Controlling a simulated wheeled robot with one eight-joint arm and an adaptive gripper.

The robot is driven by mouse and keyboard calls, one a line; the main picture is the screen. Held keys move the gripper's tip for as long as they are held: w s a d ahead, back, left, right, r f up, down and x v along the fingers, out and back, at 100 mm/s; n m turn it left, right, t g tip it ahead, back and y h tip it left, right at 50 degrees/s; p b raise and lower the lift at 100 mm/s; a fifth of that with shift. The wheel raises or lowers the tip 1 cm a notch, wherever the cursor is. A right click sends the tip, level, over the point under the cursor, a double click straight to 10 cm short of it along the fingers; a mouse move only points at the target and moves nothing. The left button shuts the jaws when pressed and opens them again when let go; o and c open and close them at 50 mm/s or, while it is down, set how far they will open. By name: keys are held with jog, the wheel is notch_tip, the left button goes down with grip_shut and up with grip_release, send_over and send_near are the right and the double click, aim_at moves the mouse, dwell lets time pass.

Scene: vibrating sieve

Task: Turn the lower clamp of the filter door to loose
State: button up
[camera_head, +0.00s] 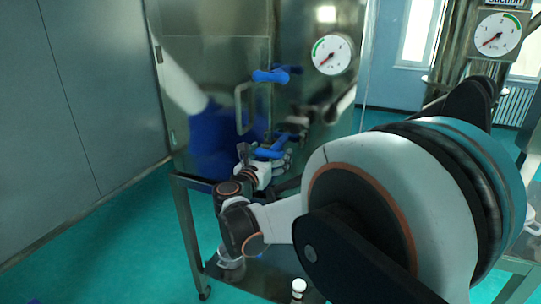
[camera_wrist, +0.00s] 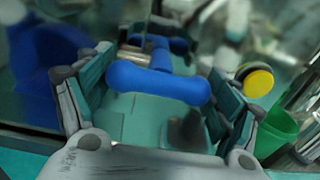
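The lower clamp's blue handle (camera_head: 268,153) is on the steel filter door (camera_head: 200,80). In the head view my gripper (camera_head: 266,166) is right at it, partly overlapping it. In the wrist view the handle (camera_wrist: 160,83) is a rounded blue bar lying crosswise between my two spread fingers (camera_wrist: 163,88). Its ends come close to the finger pads; I cannot tell whether they touch. A metal pin and another blue part show behind the bar. My gripper is open around the handle. The upper clamp (camera_head: 271,76) has a similar blue handle higher on the door.
A metal door pull (camera_head: 242,108) sits left of the clamps. A pressure gauge (camera_head: 332,55) is at upper right. The cabinet stands on a steel frame (camera_head: 187,225). In the wrist view a yellow round thing (camera_wrist: 258,82) and a green one (camera_wrist: 276,132) are at right.

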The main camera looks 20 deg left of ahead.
jog(key=shift+m, duration=0.3)
jog(key=m, duration=0.3)
jog(key=shift+m, duration=0.3)
jog(key=m, duration=0.4)
jog(key=shift+m, duration=0.3)
jog(key=m, duration=0.9)
jog(key=shift+m, duration=0.3)
jog(key=o, duration=1)
jog(key=shift+c, duration=0.2)
